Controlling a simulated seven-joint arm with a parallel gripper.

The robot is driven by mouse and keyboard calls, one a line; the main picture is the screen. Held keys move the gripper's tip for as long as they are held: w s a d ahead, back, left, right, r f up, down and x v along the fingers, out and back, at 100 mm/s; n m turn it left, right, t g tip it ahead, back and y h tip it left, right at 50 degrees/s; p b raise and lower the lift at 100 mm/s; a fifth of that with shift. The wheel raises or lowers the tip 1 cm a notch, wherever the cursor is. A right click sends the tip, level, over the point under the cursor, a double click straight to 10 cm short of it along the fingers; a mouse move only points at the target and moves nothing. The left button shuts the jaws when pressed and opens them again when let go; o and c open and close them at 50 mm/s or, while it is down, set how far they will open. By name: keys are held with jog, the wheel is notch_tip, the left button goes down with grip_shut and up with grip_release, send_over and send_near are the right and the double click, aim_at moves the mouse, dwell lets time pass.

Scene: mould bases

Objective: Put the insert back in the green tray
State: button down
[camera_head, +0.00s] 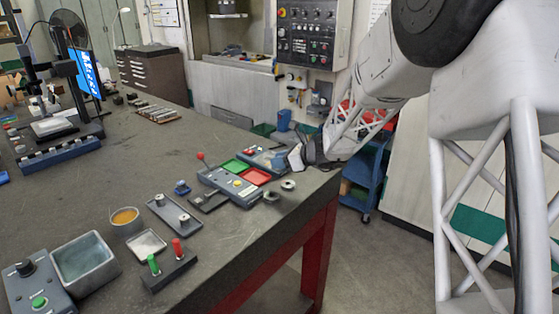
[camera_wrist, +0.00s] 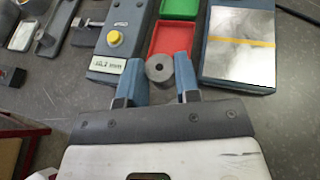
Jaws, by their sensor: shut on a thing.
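The insert (camera_wrist: 159,69) is a grey round piece with a dark centre hole, seen in the wrist view between the two blue fingertips. My gripper (camera_wrist: 160,78) is shut on it, in front of the red tray's near edge in that picture. The green tray (camera_wrist: 180,8) lies beyond the red tray (camera_wrist: 172,38), partly cut off by the top edge. In the head view, the green tray (camera_head: 235,166) looks empty, and my gripper (camera_head: 300,158) is right of both trays. The held insert cannot be made out there.
A grey box with a yellow button (camera_head: 237,183) flanks the trays on one side. A box with a shiny plate (camera_wrist: 240,38) flanks the other. Two grey round pieces (camera_head: 288,185) (camera_head: 271,196) stand near the table edge. A red-knobbed lever (camera_head: 201,157) rises beside the green tray.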

dwell(0.4)
jog(key=w+a+m+t+h, duration=0.1)
jog(key=w+a+m+t, duration=0.1)
jog(key=w+a, duration=0.5)
jog(key=m+t+h, duration=0.2)
send_over(237, 169)
jog(key=shift+s+f, duration=0.15)
jog(key=shift+f, duration=0.25)
jog(key=shift+f, duration=0.25)
jog(key=shift+f, duration=2.7)
jog(key=c, duration=0.8)
grip_release()
jog(key=shift+o, duration=0.2)
jog(key=shift+f, duration=0.1)
